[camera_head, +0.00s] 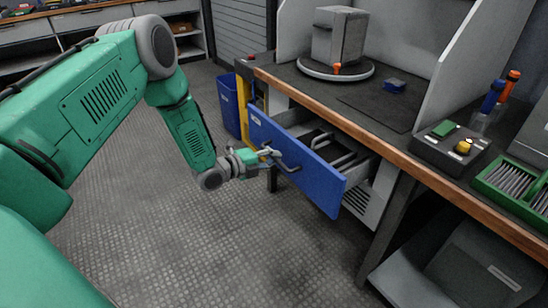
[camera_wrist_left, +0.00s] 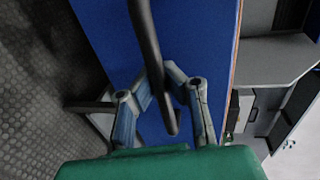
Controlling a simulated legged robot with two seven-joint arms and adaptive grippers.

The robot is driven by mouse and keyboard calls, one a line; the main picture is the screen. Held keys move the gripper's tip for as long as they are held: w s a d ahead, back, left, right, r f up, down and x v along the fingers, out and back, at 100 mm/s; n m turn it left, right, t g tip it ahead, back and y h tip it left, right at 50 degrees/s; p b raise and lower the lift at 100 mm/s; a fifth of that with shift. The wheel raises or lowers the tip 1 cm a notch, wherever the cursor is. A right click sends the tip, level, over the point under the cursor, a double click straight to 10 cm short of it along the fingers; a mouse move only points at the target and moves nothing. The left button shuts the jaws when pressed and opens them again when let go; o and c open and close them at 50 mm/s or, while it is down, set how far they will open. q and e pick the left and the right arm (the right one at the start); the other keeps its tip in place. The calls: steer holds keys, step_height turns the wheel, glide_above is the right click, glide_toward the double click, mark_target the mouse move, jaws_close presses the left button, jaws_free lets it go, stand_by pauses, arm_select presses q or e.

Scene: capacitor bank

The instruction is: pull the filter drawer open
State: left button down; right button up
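The filter drawer has a blue front (camera_head: 297,158) and stands pulled out from under the workbench, with its inside showing behind the front. Its dark bar handle (camera_head: 287,164) is on the outer face. My left gripper (camera_head: 268,153) is at the handle. In the left wrist view, the handle (camera_wrist_left: 150,45) runs between the two fingers (camera_wrist_left: 162,85), which close in on it from both sides against the blue front (camera_wrist_left: 205,35). My right gripper is in no view.
The workbench edge (camera_head: 330,118) runs above the drawer. On top are a grey box on a round base (camera_head: 338,38), a small blue block (camera_head: 394,86), a control box (camera_head: 449,148) and a green tray (camera_head: 484,178). A blue bin (camera_head: 229,104) stands left. The floor (camera_head: 200,245) before the drawer is clear.

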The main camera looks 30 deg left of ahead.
arm_select(q)
steer(key=f+p+v, duration=0.2)
steer(key=p+v, duration=0.2)
steer(key=v, duration=0.6)
steer(key=shift+s+a+p, duration=0.3)
steer(key=shift+s+p, duration=0.05)
steer(key=shift+s, duration=0.15)
steer(key=shift+f, duration=0.15)
steer(key=c, duration=1.6)
jaws_free()
steer(key=shift+o, duration=0.2)
